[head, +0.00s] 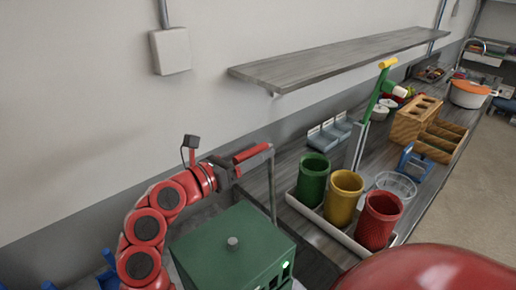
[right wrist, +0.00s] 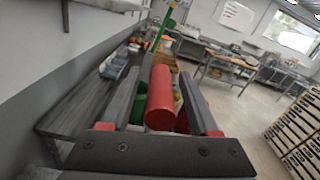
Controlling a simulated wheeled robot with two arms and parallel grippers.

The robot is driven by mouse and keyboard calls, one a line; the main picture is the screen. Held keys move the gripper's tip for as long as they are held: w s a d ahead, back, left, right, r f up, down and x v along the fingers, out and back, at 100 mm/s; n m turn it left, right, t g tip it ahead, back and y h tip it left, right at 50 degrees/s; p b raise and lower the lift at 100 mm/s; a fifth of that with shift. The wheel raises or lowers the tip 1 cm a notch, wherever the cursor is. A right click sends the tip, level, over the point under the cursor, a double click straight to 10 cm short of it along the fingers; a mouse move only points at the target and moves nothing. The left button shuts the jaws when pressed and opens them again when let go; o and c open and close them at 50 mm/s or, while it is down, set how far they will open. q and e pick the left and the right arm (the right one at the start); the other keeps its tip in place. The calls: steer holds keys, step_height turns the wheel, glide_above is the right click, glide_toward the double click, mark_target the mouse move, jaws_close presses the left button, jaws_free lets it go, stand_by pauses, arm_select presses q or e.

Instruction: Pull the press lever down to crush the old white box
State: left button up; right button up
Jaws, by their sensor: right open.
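The green press (head: 235,235) stands at the bottom of the head view, with a round grey knob on top and a small green light on its front. Its lever has a red handle (head: 251,153) above the press, with a thin grey bar running down on the right. My right gripper (head: 240,166) is open at the handle. In the right wrist view the red handle (right wrist: 161,98) lies between the two dark fingers; I cannot tell whether they touch it. The old white box is not visible. My left gripper is not in view.
Right of the press, a tray (head: 310,218) holds green, yellow and red cups. A grey shelf (head: 330,60) hangs on the wall above. Open floor lies at the right.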

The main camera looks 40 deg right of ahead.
steer(key=shift+a, duration=0.1)
jaws_close()
stand_by(1.2)
